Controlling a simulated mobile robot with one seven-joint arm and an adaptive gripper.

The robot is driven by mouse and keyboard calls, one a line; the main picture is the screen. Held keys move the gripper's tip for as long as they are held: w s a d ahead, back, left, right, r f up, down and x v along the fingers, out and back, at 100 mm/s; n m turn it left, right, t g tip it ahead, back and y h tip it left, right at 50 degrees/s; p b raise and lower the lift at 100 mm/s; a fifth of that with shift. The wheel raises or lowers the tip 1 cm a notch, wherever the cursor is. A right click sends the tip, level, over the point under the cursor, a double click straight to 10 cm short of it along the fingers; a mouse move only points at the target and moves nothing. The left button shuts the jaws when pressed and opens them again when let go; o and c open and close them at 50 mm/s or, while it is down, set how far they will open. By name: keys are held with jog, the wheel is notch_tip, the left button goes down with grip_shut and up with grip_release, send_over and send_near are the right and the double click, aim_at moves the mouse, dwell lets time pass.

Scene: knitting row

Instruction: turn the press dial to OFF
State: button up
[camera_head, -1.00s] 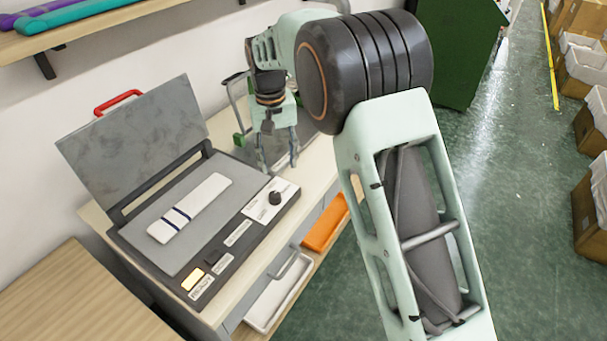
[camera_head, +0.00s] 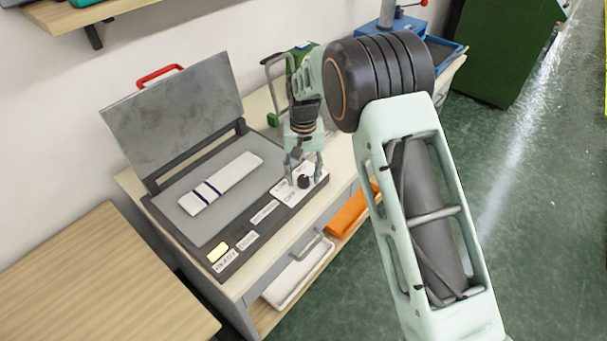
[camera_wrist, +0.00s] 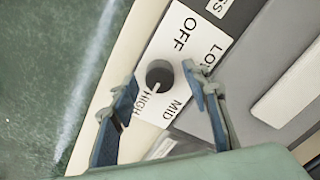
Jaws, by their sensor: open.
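The press (camera_head: 178,248) stands with its grey lid (camera_head: 172,125) raised. Its black round dial (camera_head: 303,182) sits on a white plate at the panel's right end. In the wrist view the dial (camera_wrist: 159,74) is ringed by the labels OFF, LOW, MID and HIGH, and its pale mark points towards HIGH. My gripper (camera_head: 304,177) is open over the dial, pointing down. In the wrist view its fingers (camera_wrist: 160,77) lie on either side of the dial with gaps visible; whether they have reached its height I cannot tell.
A white striped knitted piece (camera_head: 222,182) lies on the press bed. An orange thing (camera_head: 348,214) and a white tray (camera_head: 298,272) are on the shelf below. A wooden table (camera_head: 95,280) is at left.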

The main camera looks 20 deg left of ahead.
jog(key=c, duration=1.2)
jog(key=shift+o, duration=0.2)
